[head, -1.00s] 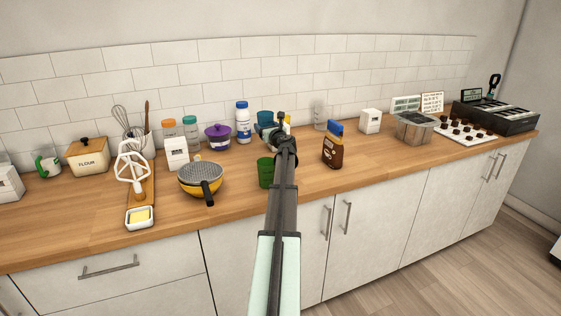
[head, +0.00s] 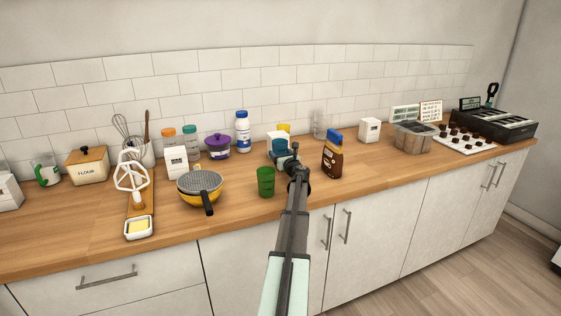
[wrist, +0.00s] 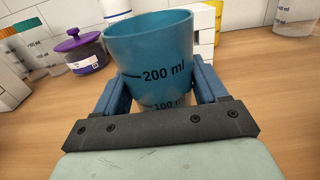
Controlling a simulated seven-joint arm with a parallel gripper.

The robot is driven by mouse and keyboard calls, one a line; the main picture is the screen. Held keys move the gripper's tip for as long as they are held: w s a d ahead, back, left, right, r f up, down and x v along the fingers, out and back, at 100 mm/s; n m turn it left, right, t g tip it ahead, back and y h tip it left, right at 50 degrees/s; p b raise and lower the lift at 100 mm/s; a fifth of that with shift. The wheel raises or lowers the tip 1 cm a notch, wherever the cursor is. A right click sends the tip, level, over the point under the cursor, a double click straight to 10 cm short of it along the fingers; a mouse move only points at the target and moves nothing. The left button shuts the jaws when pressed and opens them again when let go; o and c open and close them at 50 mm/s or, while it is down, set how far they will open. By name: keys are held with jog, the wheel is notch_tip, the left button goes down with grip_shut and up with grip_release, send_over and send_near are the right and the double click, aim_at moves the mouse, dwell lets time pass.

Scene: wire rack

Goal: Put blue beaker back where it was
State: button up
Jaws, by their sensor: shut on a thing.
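The blue beaker (wrist: 150,50) stands upright between the two fingers of my gripper (wrist: 165,92) in the wrist view, with its 200 ml and 100 ml marks facing me. My gripper is shut on it, one finger on each side. The beaker's base is hidden by the gripper. In the head view the beaker (head: 279,146) and my gripper (head: 284,157) are in front of a white box (head: 271,139), behind and right of the green beaker (head: 265,182). I cannot tell whether the beaker touches the wooden counter (head: 330,198).
A yellow beaker (head: 284,129) stands behind the white box.

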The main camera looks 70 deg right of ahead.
jog(key=shift+f, duration=1.4)
jog(key=shift+f, duration=0.1)
jog(key=o, duration=1.1)
jog(key=v, duration=1.1)
jog(key=shift+s+a, duration=0.2)
jog(key=shift+a, duration=0.05)
jog(key=shift+s+a, duration=0.1)
jog(key=shift+s, duration=0.1)
